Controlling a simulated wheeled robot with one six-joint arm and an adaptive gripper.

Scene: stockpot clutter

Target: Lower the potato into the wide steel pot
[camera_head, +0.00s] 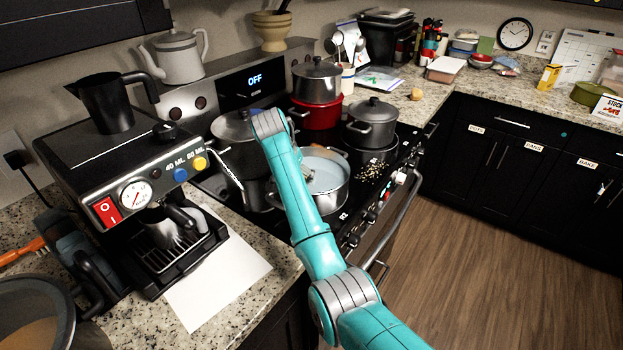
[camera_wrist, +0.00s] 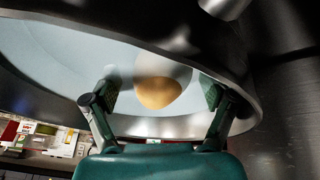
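The wide steel pot (camera_head: 338,196) stands open on the stove, with pale bluish liquid inside. Its rim and inner wall (camera_wrist: 245,112) fill much of the wrist view. The potato (camera_wrist: 158,95) is a rounded tan lump inside the pot, its upper part in the picture paler and seemingly under the liquid. My gripper (camera_wrist: 160,90) has its two dark fingers spread on either side of the potato, with visible gaps on both sides. It is open. In the head view my arm hides most of the gripper, and the potato cannot be made out in the pot.
A dark lidded pot (camera_head: 234,128) stands left of the wide pot. A red pot (camera_head: 318,115) with a steel pot on it is behind, and stacked steel pots (camera_head: 371,125) stand to the right. A coffee machine (camera_head: 125,165) is on the left counter. A small tan item (camera_head: 415,94) lies on the back counter.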

